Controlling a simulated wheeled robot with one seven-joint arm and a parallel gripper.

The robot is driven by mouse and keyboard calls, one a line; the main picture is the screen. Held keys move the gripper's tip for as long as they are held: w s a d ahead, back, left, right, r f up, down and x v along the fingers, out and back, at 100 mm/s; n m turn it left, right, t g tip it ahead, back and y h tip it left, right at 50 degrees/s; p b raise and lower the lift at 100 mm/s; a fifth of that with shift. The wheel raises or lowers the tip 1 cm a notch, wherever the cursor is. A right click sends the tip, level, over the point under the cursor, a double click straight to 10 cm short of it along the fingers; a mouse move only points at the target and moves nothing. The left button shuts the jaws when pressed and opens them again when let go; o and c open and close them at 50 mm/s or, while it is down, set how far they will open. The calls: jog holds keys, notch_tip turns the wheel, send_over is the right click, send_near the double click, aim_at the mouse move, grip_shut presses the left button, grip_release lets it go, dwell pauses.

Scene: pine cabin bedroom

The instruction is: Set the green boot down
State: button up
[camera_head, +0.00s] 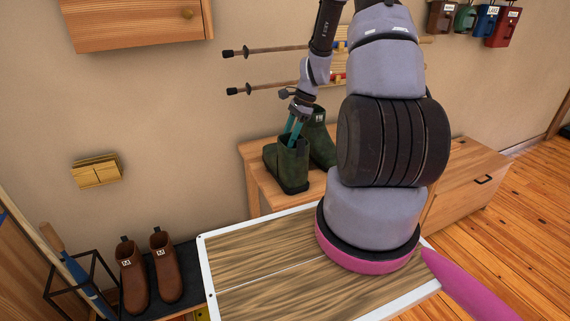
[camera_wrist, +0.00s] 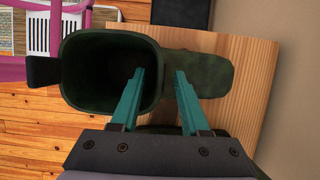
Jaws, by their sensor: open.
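A dark green boot (camera_head: 288,165) stands upright on the wooden bench (camera_head: 255,190) by the wall. My gripper (camera_head: 293,140) is at the top of its shaft, pointing down. In the wrist view the boot (camera_wrist: 75,75) shows from above, with its opening to the left and its toe to the right over the wood. My gripper (camera_wrist: 160,73) is open there, one finger over the opening and the other outside the shaft wall. A second green boot (camera_head: 320,140) stands just behind, partly hidden. Whether the fingers touch the boot is unclear.
A wooden-topped tray with a white rim (camera_head: 225,248) is in front of the bench. Brown boots (camera_head: 131,275) stand on a dark mat at lower left. Trekking poles (camera_head: 275,50) hang on the wall behind my arm. A cabinet (camera_head: 465,185) is at right.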

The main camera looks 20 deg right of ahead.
grip_shut()
dwell(1.4)
